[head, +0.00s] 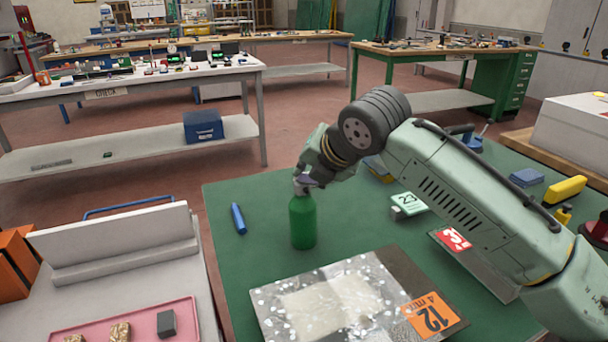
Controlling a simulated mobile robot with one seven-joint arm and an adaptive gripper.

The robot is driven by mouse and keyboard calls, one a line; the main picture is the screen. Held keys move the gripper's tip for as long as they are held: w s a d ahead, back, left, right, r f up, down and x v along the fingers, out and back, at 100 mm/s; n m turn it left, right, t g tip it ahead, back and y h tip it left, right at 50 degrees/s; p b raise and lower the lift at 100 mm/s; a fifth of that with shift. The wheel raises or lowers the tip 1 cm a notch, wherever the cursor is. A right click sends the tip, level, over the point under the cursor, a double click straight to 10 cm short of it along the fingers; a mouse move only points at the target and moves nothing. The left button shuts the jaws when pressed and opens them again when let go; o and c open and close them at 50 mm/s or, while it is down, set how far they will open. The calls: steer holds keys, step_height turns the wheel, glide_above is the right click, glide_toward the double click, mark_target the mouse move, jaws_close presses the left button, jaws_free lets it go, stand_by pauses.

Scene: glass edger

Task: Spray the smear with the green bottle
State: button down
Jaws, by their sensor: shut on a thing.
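The green bottle (303,222) stands upright, or is held upright, on or just above the green tabletop, left of centre in the head view. My gripper (306,184) is shut on the bottle at its top. The fingers and wrist hide most of the spray head. A glass pane (345,300) with an orange "12" label lies flat in front of the bottle, to its lower right. A pale whitish smear (330,302) covers the middle of the pane, with whitish spots around it. I cannot tell whether the bottle's base touches the table.
A blue cylinder (238,218) lies left of the bottle. A "23" tag (408,203), another pane with a red label (453,240), a yellow item (564,190) and a blue block (526,177) are to the right. A pink tray (185,318) is at lower left.

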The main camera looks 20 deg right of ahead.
steer(key=shift+f, duration=0.45)
step_height(320, 180, up, 7)
steer(key=p, duration=0.5)
steer(key=shift+d+f+p, duration=0.1)
steer(key=shift+f+p, duration=0.1)
steer(key=shift+p, duration=0.2)
steer(key=shift+f, duration=0.1)
